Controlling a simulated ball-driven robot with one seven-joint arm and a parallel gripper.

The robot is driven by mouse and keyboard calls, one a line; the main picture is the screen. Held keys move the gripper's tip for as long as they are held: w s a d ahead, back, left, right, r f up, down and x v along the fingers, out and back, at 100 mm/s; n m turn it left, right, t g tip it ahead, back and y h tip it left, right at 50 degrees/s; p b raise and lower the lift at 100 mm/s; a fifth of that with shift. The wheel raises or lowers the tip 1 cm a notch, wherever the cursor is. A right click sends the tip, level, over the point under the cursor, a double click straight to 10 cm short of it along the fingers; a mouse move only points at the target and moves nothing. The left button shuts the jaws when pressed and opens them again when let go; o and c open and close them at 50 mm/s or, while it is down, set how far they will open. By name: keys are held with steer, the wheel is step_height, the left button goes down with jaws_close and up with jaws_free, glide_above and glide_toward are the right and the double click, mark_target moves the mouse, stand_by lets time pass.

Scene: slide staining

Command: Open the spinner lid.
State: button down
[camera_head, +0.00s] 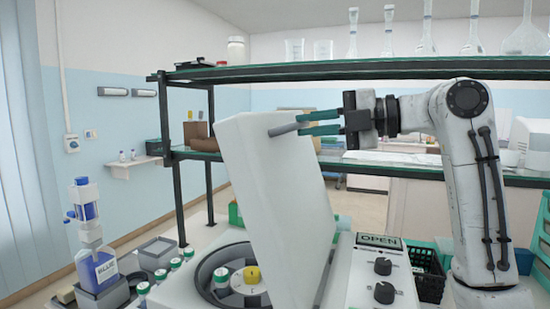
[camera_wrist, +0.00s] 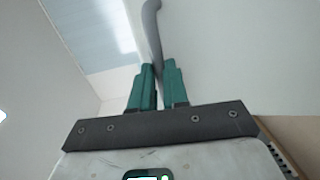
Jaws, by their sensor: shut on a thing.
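The spinner (camera_head: 345,262) stands on the bench in the head view. Its white lid (camera_head: 265,190) is raised and stands steeply tilted above the round bowl (camera_head: 222,275), which is in view. A grey handle (camera_head: 285,129) sticks out near the lid's top. My gripper (camera_head: 318,122) is at the lid's upper right, with its green fingers shut on the handle. In the wrist view, the green fingertips (camera_wrist: 158,70) close on the grey curved handle (camera_wrist: 152,30). The hinge is hidden behind the lid.
An OPEN sign (camera_head: 379,241) and black knobs (camera_head: 383,266) are on the spinner's panel. A glass shelf (camera_head: 350,68) with glassware runs above the arm. A blue bottle (camera_head: 97,268) and several capped vials stand left. A black basket (camera_head: 430,275) is at right.

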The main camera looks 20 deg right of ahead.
steer(key=s+d+f+t+y+b, duration=0.1)
steer(key=s+d+t+y+b, duration=0.1)
steer(key=s+d+b, duration=0.4)
steer(key=d+y+b, duration=0.1)
steer(key=d, duration=0.2)
steer(key=shift+s, duration=0.3)
steer(key=c, duration=1.1)
jaws_free()
steer(key=shift+f, duration=0.1)
steer(key=v, duration=0.3)
steer(key=b+v, duration=0.1)
steer(key=v, duration=0.6)
steer(key=shift+s+d+f+b, duration=0.2)
steer(key=shift+d+f+b, duration=0.05)
steer(key=shift+f+b, duration=0.1)
